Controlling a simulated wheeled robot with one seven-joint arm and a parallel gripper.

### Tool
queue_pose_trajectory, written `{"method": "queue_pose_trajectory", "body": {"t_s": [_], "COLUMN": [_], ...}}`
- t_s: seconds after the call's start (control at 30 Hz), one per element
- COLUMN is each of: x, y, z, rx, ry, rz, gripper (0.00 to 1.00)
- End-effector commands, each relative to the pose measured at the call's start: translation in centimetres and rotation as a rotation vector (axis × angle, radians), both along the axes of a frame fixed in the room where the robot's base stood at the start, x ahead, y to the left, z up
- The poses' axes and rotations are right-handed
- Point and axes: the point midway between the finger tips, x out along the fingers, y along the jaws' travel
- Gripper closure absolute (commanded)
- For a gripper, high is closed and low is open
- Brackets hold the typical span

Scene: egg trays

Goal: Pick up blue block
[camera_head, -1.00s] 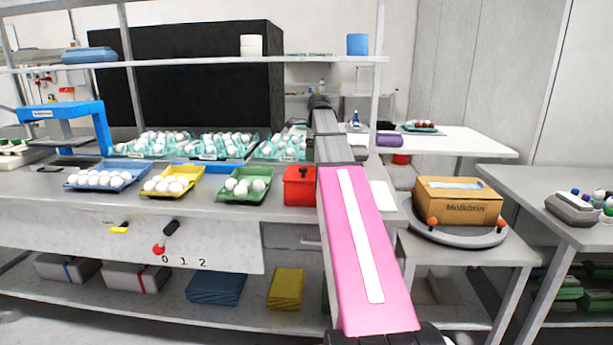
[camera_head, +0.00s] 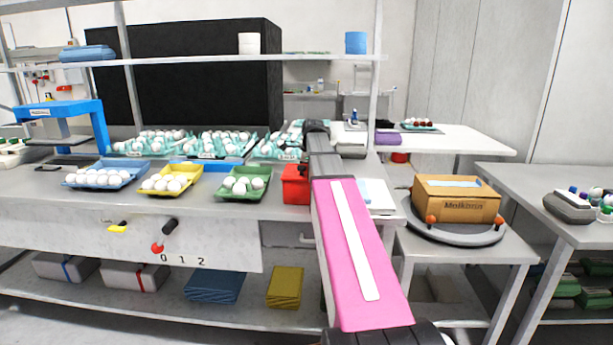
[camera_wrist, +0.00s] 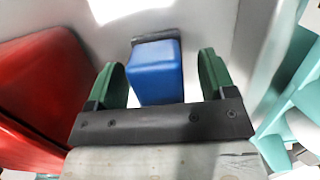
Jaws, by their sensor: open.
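The blue block (camera_wrist: 156,75) shows in the wrist view as a rounded box between the two green fingers of my gripper (camera_wrist: 161,66). The fingers stand open, one on each side of the block, with a gap visible on both sides. I cannot tell how deep the block sits between them. In the head view my arm reaches over the bench, and I cannot make out the block or the fingers there.
A red box (camera_head: 296,186) stands on the bench (camera_head: 60,194) beside my arm; red also fills the wrist view's left (camera_wrist: 40,90). Blue (camera_head: 140,167), yellow (camera_head: 198,171) and green (camera_head: 264,173) egg trays lie to the left. Turquoise trays (camera_wrist: 300,100) are at the wrist view's right.

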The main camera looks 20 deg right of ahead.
Motion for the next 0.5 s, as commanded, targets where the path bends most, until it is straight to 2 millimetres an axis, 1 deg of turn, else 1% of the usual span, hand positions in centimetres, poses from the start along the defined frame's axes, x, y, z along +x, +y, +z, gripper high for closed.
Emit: {"method": "queue_pose_trajectory", "body": {"t_s": [0.07, 0.17, 0.2, 0.23, 0.27, 0.5], "x": [0.01, 0.0, 0.0, 0.0, 0.0, 0.0], "y": [-0.01, -0.02, -0.02, -0.02, -0.02, -0.02], "z": [0.03, 0.04, 0.04, 0.05, 0.05, 0.08], "rx": [0.0, 0.0, 0.0, 0.0, 0.0, 0.0], "ry": [0.0, 0.0, 0.0, 0.0, 0.0, 0.0], "rz": [0.0, 0.0, 0.0, 0.0, 0.0, 0.0], "gripper": [0.23, 0.53, 0.66, 0.76, 0.78, 0.78]}}
